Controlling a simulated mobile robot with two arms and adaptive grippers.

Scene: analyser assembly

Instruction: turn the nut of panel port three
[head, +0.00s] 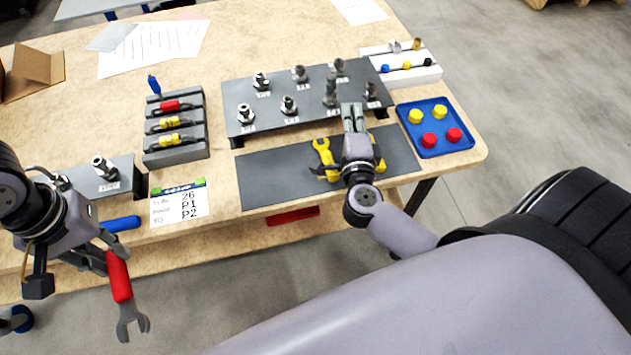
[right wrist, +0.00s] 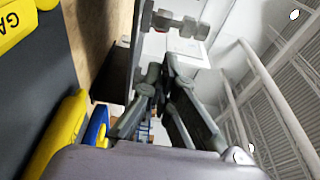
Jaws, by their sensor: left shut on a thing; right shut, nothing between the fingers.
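The dark panel (head: 265,128) stands on the table with several metal ports and nuts (head: 288,105) in two rows. Its small labels are too small to read, so I cannot tell which is port three. My right gripper (head: 352,108) is shut and empty at the panel's front edge, below the right-hand ports. In the right wrist view its fingers (right wrist: 160,85) are close to a metal fitting; I cannot tell if they touch. My left gripper (head: 103,246) is shut on the red-handled wrench (head: 120,280), which hangs jaw-down off the table's front edge.
A yellow tool (head: 325,158) lies on the dark mat (head: 270,180) beside my right gripper. A grey rack (head: 178,155) holds red and yellow tools. A blue tray (head: 440,151) holds yellow and red caps.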

